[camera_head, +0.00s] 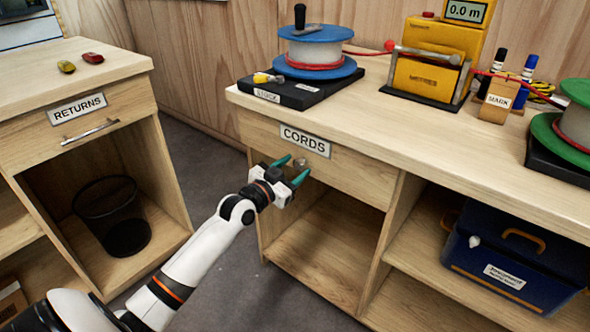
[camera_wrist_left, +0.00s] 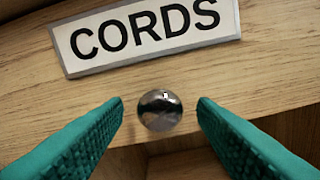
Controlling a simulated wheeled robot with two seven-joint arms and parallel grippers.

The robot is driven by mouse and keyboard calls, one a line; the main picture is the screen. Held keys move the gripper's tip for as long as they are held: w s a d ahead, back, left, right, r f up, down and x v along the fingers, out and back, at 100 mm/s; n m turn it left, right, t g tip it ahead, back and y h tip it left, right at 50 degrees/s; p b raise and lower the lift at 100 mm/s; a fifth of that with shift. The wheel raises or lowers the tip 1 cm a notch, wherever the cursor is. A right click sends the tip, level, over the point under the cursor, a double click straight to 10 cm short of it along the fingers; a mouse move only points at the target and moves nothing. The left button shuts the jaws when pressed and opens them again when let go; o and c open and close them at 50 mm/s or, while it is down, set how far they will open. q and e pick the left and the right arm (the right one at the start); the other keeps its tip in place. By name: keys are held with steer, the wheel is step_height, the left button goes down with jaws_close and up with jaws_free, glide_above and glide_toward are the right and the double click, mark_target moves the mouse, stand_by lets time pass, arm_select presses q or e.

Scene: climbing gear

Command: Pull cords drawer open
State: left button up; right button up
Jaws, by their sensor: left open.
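The cords drawer (camera_head: 345,172) is the wooden drawer under the worktop, with a CORDS label (camera_head: 305,140) on its front. It looks shut. Its round metal knob (camera_wrist_left: 160,110) sits below the label in the left wrist view. My left gripper (camera_head: 292,168) is at the drawer front in the head view. Its teal fingers are open, one on each side of the knob, with gaps between them and the knob in the left wrist view. I cannot tell how far the fingertips reach past the knob. My right gripper is not in view.
A returns drawer (camera_head: 88,122) is in the left bench, with a bin (camera_head: 112,215) below. On the worktop are a blue spool (camera_head: 316,50), a yellow meter (camera_head: 432,60) and a green spool (camera_head: 570,125). A blue toolbox (camera_head: 515,255) sits on the lower shelf. Open floor lies between the benches.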

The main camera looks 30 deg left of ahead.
arm_select(q)
steer(key=shift+w, duration=0.5)
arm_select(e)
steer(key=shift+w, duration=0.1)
arm_select(q)
jaws_close()
steer(key=shift+s, duration=0.1)
